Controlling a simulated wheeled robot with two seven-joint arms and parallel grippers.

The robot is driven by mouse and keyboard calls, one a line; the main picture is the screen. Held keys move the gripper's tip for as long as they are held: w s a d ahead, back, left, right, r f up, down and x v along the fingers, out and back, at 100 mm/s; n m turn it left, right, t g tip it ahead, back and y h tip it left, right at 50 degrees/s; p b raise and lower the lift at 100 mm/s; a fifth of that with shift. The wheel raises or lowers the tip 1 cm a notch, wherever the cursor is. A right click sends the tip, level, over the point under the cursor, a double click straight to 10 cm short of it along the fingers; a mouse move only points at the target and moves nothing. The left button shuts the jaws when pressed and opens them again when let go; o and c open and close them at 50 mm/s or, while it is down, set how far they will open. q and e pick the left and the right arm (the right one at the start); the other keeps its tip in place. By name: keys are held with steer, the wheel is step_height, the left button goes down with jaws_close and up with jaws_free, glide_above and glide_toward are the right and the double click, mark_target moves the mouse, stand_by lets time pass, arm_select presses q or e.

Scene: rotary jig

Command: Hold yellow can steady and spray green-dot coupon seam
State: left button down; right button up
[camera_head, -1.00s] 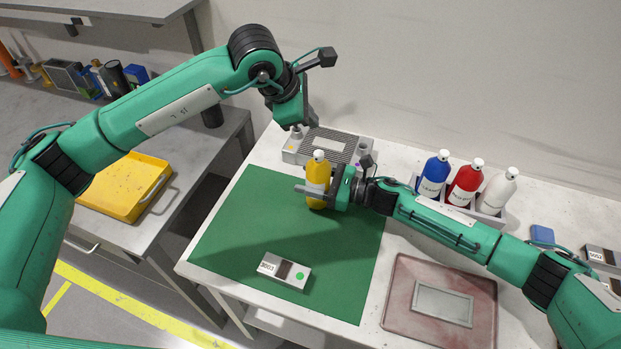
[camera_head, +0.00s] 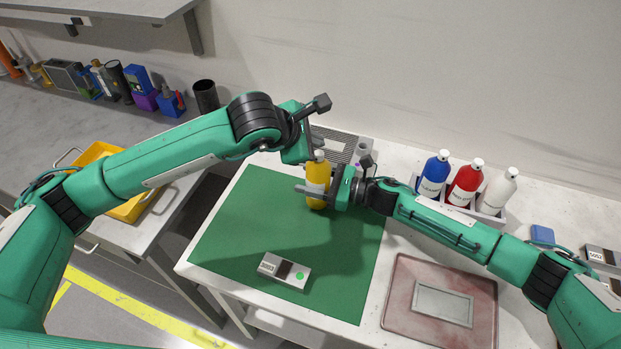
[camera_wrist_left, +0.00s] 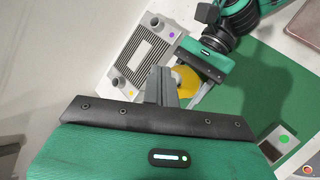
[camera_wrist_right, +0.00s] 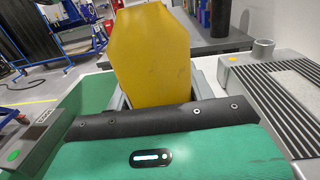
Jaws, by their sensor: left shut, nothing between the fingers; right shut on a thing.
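A grey ribbed fixture (camera_head: 335,143) stands behind the can, partly hidden by my left arm. Blue (camera_head: 434,174), red (camera_head: 465,183) and white (camera_head: 496,192) bottles stand in a rack at right. A reddish tray (camera_head: 400,300) lies front right. The mat's middle (camera_head: 250,225) is clear.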

mark_target(315, 163)
arm_select(q)
steer(key=shift+f, duration=1.05)
stand_by(1.3)
steer(key=shift+f, duration=0.4)
steer(key=shift+r, duration=0.35)
step_height(315, 163, up, 6)
stand_by(0.8)
steer(key=shift+r, duration=0.2)
stand_by(2.2)
